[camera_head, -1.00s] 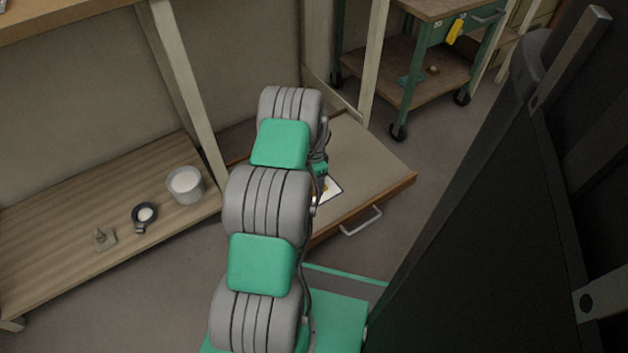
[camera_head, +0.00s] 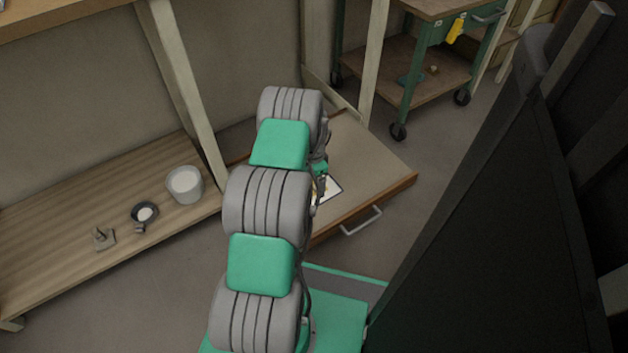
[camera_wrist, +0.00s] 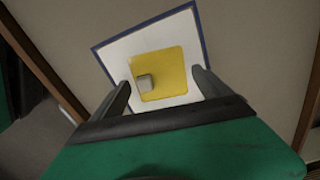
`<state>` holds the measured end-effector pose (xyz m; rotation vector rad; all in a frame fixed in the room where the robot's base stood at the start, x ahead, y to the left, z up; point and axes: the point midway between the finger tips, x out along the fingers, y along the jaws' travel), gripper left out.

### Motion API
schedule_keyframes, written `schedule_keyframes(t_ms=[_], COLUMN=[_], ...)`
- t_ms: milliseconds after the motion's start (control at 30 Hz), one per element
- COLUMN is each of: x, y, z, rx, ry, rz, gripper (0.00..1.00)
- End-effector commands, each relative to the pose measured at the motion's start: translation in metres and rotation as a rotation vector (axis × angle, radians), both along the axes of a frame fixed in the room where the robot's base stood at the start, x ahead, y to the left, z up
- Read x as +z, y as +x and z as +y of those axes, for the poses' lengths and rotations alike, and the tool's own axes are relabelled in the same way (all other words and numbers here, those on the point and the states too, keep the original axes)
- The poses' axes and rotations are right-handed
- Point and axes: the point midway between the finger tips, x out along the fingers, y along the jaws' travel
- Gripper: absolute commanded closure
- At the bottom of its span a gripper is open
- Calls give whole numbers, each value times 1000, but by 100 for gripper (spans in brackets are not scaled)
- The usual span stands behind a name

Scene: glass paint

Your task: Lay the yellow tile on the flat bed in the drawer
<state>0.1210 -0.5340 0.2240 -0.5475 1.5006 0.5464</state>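The yellow tile (camera_wrist: 168,72) shows in the wrist view as a flat square with a small grey knob (camera_wrist: 145,82) near its left edge. It appears to lie within the white flat bed (camera_wrist: 118,62), which has a dark blue border. The bed is in the open drawer (camera_head: 372,150); in the head view the bed (camera_head: 333,187) is partly hidden by my arm. My gripper (camera_wrist: 161,77) is over the bed, its fingers spread on either side of the tile with gaps showing. The head view shows my gripper (camera_head: 321,184) close above the bed.
The drawer has a metal handle (camera_head: 361,221) and a wooden front. A low wooden shelf (camera_head: 60,225) at left bears a white bucket (camera_head: 185,184), a small dark pan (camera_head: 145,213) and a small grey item (camera_head: 104,238). A green cart (camera_head: 418,70) stands behind. A dark panel (camera_head: 490,220) fills the right.

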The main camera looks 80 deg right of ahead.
Motion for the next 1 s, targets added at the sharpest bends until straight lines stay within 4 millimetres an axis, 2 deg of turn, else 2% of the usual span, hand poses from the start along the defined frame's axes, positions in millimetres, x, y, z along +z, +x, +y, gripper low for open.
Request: schedule_keyframes(t_ms=[100, 367, 700, 933, 1000], x=[0, 4, 68, 82, 98], y=[0, 0, 0, 2, 13], z=[0, 0, 0, 0, 1], rx=[0, 0, 0, 7, 38], ry=[0, 0, 0, -1, -7], rz=[0, 0, 0, -1, -1], gripper=[3, 3, 3, 3, 3])
